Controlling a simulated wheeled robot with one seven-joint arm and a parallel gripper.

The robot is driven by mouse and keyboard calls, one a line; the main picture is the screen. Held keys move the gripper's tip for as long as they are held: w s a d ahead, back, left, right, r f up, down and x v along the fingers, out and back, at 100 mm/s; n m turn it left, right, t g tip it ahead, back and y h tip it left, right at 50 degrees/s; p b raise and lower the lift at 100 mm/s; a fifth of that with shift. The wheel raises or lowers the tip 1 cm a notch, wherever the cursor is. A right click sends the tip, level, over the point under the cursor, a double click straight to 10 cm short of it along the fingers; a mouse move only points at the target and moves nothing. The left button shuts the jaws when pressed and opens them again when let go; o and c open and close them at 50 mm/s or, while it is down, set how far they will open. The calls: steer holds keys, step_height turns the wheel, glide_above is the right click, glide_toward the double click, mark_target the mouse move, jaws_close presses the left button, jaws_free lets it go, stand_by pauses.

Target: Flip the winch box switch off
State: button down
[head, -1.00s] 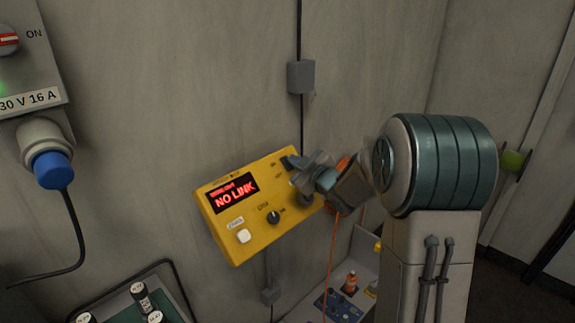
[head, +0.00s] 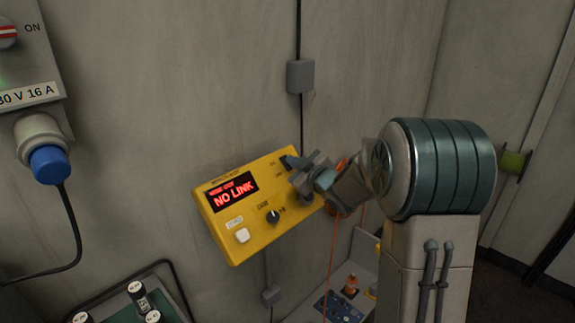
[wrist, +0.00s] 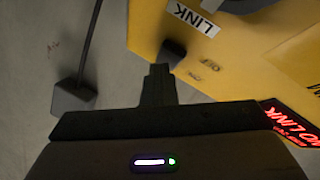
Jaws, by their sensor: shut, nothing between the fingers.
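The yellow winch box (head: 250,235) is on the grey wall, its red display (head: 233,193) reading NO LINK. It has a dark knob and a white button. Its dark switch (head: 287,162) is at the upper right corner, partly behind my gripper. The wrist view shows the switch (wrist: 172,52) as a dark lever just ahead of my fingertips; I cannot tell whether they touch, nor read which way it is set. My gripper (head: 299,180) is shut and empty, in front of the box's right part. It also shows in the wrist view (wrist: 159,72).
A cable runs up the wall to a grey junction block (head: 300,77). At left is a power socket box with a blue plug (head: 50,166). Below right is a shelf with small items and a hanging orange cord (head: 331,265).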

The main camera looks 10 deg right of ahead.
steer(key=shift+a+f+b, duration=0.25)
steer(key=shift+f+b, duration=0.15)
steer(key=shift+f, duration=0.1)
stand_by(0.7)
steer(key=shift+r, duration=0.15)
steer(key=shift+d+r, duration=0.1)
steer(key=shift+r, duration=0.3)
steer(key=shift+s+d+r+p, duration=0.15)
steer(key=shift+d+r+p, duration=0.1)
steer(key=shift+r+p, duration=0.35)
steer(key=s+d+r+p, duration=0.1)
steer(key=s+r, duration=0.1)
steer(key=shift+d+r+p, duration=0.3)
steer(key=shift+d+p, duration=0.05)
